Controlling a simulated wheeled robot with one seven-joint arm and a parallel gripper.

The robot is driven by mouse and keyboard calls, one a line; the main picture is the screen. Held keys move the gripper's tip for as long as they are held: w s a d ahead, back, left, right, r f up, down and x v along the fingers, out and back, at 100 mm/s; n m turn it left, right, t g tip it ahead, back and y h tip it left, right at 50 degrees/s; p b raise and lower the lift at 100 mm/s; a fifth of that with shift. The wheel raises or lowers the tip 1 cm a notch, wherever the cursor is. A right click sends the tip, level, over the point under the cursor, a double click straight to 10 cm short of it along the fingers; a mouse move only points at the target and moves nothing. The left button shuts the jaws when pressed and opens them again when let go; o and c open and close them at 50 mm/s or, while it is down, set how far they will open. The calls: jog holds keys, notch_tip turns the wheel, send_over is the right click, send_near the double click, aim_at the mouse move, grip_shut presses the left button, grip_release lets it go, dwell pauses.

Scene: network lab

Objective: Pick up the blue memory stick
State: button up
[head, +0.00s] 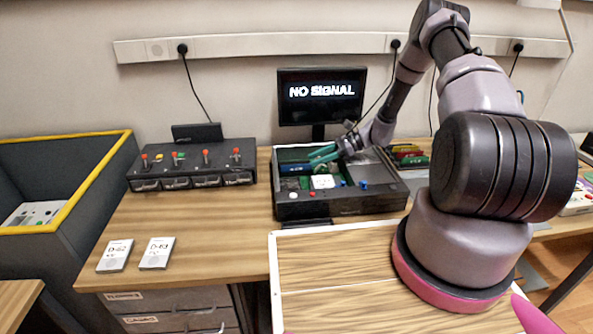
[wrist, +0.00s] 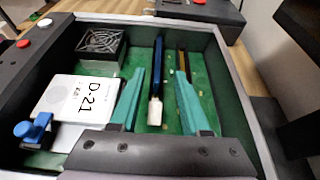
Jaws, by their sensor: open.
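The blue memory stick (wrist: 158,66) stands on edge in a slot on the green board inside an open dark case (head: 340,204). My gripper (wrist: 158,102) has two teal fingers, open and apart. In the wrist view the blue stick's line runs between them, its visible blue part lying toward the far wall. A white piece (wrist: 155,111) sits at the near end of that line, between the fingers. I cannot tell the height of the fingertips over the stick. In the head view my gripper (head: 324,154) reaches into the case, and the stick is not clearly seen there.
Left of the fingers are a fan (wrist: 101,43), a white D-21 drive (wrist: 78,100) and a blue knob (wrist: 32,129). Another slot (wrist: 183,66) lies to the right. A rack of coloured sticks (head: 408,155) stands beside the case. The bench's left front holds two white drives (head: 116,256).

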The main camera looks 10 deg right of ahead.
aim_at(306, 164)
jog(key=x, duration=0.4)
jog(key=shift+s+a+f, duration=0.1)
jog(key=shift+s+a, duration=0.05)
jog(key=shift+a, duration=0.05)
grip_shut()
